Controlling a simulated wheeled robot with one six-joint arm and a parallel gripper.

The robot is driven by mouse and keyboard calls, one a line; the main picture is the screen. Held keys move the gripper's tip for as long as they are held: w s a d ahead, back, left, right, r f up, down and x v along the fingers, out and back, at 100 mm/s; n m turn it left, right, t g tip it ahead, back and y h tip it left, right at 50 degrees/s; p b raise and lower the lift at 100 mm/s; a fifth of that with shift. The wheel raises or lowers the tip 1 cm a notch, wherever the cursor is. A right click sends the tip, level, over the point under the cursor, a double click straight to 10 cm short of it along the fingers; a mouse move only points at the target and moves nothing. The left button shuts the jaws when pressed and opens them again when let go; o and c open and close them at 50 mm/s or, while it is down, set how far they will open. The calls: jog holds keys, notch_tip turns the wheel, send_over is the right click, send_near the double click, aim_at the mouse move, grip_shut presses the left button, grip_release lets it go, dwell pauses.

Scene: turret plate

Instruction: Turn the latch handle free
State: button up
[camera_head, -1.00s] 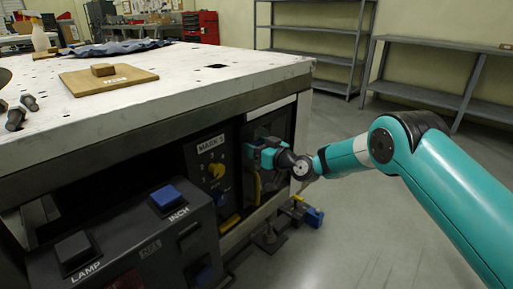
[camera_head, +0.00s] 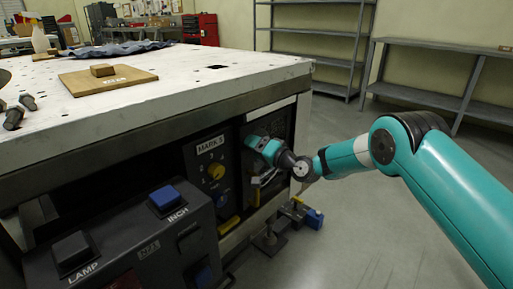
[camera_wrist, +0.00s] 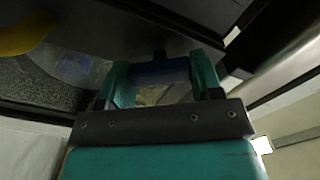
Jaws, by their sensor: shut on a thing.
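My gripper (camera_head: 256,144) reaches into the dark recessed bay (camera_head: 282,124) at the corner of the turret table. In the wrist view my gripper (camera_wrist: 162,80) has its two teal fingers on either side of a dark blue bar, which looks like the latch handle (camera_wrist: 160,72). The fingers are shut on it. In the head view my gripper and wrist hide the handle, and its angle cannot be told there.
A dark control box (camera_head: 130,235) with INCH and LAMP buttons stands in front. A blue-and-yellow tool (camera_head: 300,212) is on the floor below. The floor on the right is clear.

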jog(key=m+p, duration=0.1)
jog(key=m, duration=0.5)
jog(key=shift+a+m, duration=0.1)
jog(key=shift+m, duration=0.2)
jog(key=shift+f, duration=0.1)
dwell(0.4)
jog(key=o, duration=0.9)
jog(key=v, duration=1.7)
jog(key=shift+s+d, duration=0.25)
